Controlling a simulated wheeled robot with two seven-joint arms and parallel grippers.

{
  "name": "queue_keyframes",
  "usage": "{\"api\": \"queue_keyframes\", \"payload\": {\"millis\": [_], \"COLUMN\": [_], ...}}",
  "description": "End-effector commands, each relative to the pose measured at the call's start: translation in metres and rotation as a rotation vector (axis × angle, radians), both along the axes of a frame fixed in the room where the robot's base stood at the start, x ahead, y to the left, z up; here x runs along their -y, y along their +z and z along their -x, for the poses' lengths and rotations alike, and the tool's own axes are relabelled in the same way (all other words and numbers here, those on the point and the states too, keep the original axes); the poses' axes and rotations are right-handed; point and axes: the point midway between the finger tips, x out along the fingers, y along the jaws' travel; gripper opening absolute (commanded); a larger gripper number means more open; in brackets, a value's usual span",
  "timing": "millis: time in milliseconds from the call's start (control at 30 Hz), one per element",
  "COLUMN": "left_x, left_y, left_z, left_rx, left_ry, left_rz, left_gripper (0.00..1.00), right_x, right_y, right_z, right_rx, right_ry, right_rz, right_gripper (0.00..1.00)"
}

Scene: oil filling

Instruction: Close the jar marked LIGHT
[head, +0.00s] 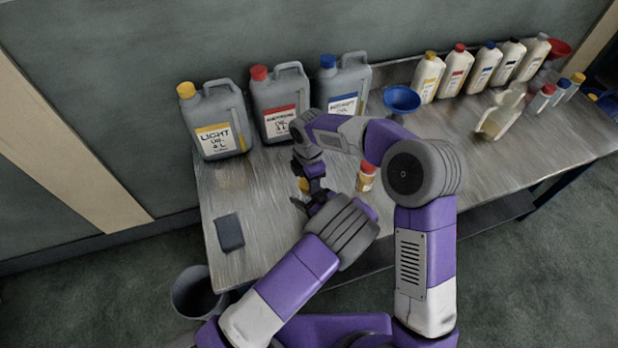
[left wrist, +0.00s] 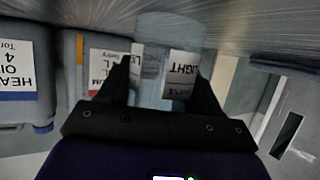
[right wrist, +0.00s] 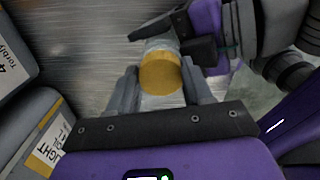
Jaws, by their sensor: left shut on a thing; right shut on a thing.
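A clear jar (left wrist: 160,60) with a white label reading LIGHT stands between the fingers of my left gripper (left wrist: 165,82), which is shut on it from the side. In the right wrist view, a yellow lid (right wrist: 160,73) sits between the fingers of my right gripper (right wrist: 159,82), which is shut on it from above. The lid is over the jar, part of whose glass (right wrist: 161,43) shows beside it; I cannot tell whether it is seated or tight. In the head view, the yellow lid (head: 304,185) is small and the jar is mostly hidden by my grippers.
LIGHT (head: 215,120), red-capped (head: 280,105) and blue-capped (head: 345,85) canisters stand behind. Another small jar (head: 366,179) stands right of my grippers. A dark pad (head: 229,232) lies near the left edge of the table (head: 260,190); a bin (head: 196,294) stands below.

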Motion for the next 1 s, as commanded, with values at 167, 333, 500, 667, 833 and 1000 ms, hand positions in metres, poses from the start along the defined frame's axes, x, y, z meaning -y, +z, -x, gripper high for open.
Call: {"api": "queue_keyframes", "payload": {"millis": [167, 333, 500, 667, 833, 1000], "left_x": [-0.0031, -0.0029, -0.0027, -0.0026, -0.0025, -0.0025], "left_y": [0.0089, 0.0089, 0.0088, 0.0089, 0.0089, 0.0089], "left_z": [-0.0066, -0.0063, -0.0062, -0.0061, -0.0061, -0.0061], "left_rx": [0.026, 0.026, 0.026, 0.026, 0.026, 0.026], "left_ry": [0.01, 0.01, 0.009, 0.009, 0.009, 0.009], "left_rz": [-0.002, -0.002, -0.002, -0.002, -0.002, -0.002], "left_gripper": [0.09, 0.09, 0.09, 0.09, 0.09, 0.09], "right_x": [0.0087, 0.0086, 0.0085, 0.0085, 0.0085, 0.0085], "right_y": [-0.0225, -0.0227, -0.0228, -0.0228, -0.0228, -0.0228], "right_z": [0.0112, 0.011, 0.0109, 0.0108, 0.0108, 0.0108], "right_rx": [-0.048, -0.048, -0.047, -0.047, -0.047, -0.047], "right_ry": [-0.003, -0.002, -0.002, -0.002, -0.002, -0.002], "right_rz": [0.026, 0.025, 0.025, 0.025, 0.025, 0.025], "right_gripper": [0.22, 0.22, 0.22, 0.59, 0.59, 0.59]}}
